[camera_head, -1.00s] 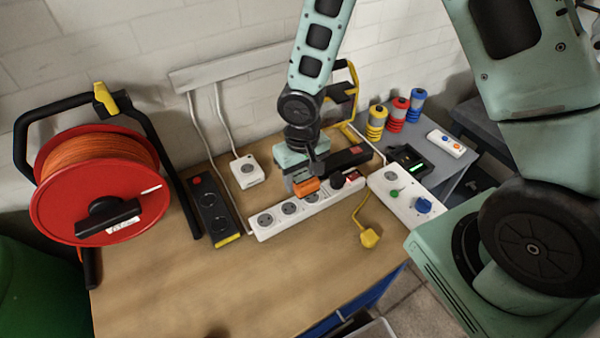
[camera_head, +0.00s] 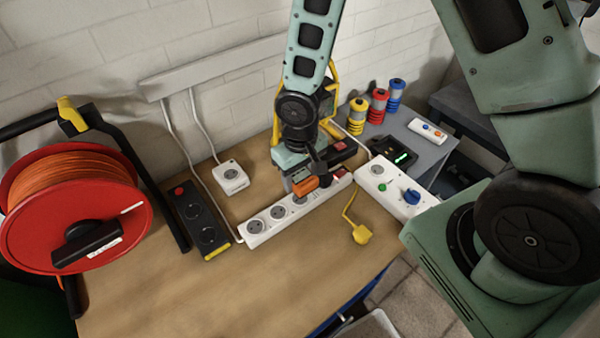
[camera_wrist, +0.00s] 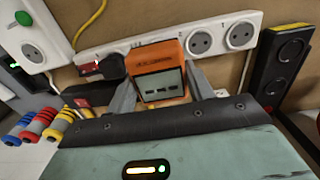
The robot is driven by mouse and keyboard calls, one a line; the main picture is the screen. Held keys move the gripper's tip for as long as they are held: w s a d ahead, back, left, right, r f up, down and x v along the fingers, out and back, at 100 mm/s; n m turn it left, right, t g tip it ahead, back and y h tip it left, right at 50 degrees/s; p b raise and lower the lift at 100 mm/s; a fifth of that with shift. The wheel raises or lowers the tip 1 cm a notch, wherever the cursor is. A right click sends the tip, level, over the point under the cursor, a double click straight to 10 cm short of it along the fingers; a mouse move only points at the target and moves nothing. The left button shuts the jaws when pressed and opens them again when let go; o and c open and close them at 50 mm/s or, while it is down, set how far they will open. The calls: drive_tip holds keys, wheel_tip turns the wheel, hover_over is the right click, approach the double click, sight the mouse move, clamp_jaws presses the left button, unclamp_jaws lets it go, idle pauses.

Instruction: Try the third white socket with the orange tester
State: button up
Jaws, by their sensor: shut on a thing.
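My gripper (camera_head: 303,178) is shut on the orange tester (camera_head: 306,186), which also shows in the wrist view (camera_wrist: 160,72) with its small dark-marked screen facing the camera. The white power strip (camera_head: 268,235) lies slanted on the bench. Two bare round sockets show at its left end, and the third socket (camera_head: 299,199) shows partly just below the tester in the head view. A black plug sits on the strip beside the tester, near the red switch (camera_wrist: 90,69). The tester's far end is hidden, so I cannot tell whether it touches the socket.
A black socket strip (camera_head: 203,223) and a white socket box (camera_head: 230,178) stand to the left. A white unit (camera_head: 388,187) with green and blue parts is at right. A yellow plug (camera_head: 361,234) lies in front. The red cable reel (camera_head: 75,210) is far left.

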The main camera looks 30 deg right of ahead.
sight(300, 187)
drive_tip(key=shift+f+b, duration=1.6)
drive_tip(key=shift+f, duration=0.65)
drive_tip(key=shift+f+b, duration=0.6)
drive_tip(key=shift+b, duration=0.05)
idle(0.5)
drive_tip(key=o, duration=1.4)
drive_tip(key=shift+c, duration=0.2)
drive_tip(key=shift+r, duration=0.1)
wheel_tip(300, 187, up, 17)
drive_tip(key=shift+r, duration=0.15)
